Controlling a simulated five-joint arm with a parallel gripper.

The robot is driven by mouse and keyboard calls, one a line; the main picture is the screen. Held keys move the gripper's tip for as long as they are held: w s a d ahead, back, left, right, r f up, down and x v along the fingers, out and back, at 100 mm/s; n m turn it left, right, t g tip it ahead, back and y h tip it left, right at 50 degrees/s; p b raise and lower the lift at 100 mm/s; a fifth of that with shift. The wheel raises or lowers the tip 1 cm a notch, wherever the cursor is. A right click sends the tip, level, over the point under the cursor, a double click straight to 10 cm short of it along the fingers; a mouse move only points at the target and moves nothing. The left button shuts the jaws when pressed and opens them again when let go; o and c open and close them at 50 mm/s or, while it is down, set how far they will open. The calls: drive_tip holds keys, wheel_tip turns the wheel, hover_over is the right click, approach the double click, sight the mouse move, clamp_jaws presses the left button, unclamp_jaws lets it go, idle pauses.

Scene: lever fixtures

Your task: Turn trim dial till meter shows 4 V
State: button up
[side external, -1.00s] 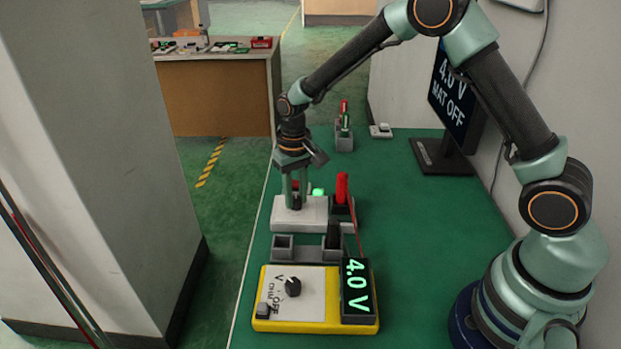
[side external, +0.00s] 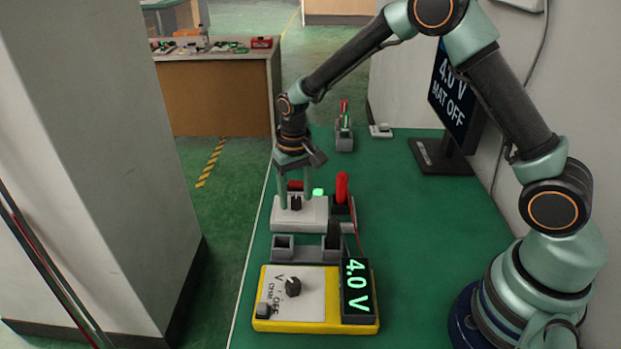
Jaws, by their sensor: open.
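The meter (side external: 335,313) is a yellow box at the front of the green bench. Its display (side external: 357,288) reads 4.0 V. Its black selector knob (side external: 292,286) points toward the V mark. My gripper (side external: 295,196) is open, pointing down, with one finger on each side of the dial. A gap shows between the fingers and the dial.
A red probe (side external: 342,187) stands in a dark holder right of the dial, and a black probe (side external: 334,233) stands in the grey holder (side external: 284,247) in front. A monitor (side external: 455,100) at the right reads 4.0 V, MAT OFF.

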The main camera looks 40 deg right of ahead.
sight(295, 198)
wheel_tip(295, 198, up, 12)
idle(0.5)
drive_tip(key=s+d+r+n+t, duration=0.1)
drive_tip(key=s+r, duration=0.3)
drive_tip(key=s, duration=0.4)
drive_tip(key=s+d+r+n+t, duration=0.1)
drive_tip(key=s+d+r+t, duration=0.3)
drive_tip(key=s, duration=0.5)
drive_tip(key=shift+s+d+r+t, duration=0.25)
drive_tip(key=shift+d+r+t, duration=0.05)
drive_tip(key=shift+r, duration=0.1)
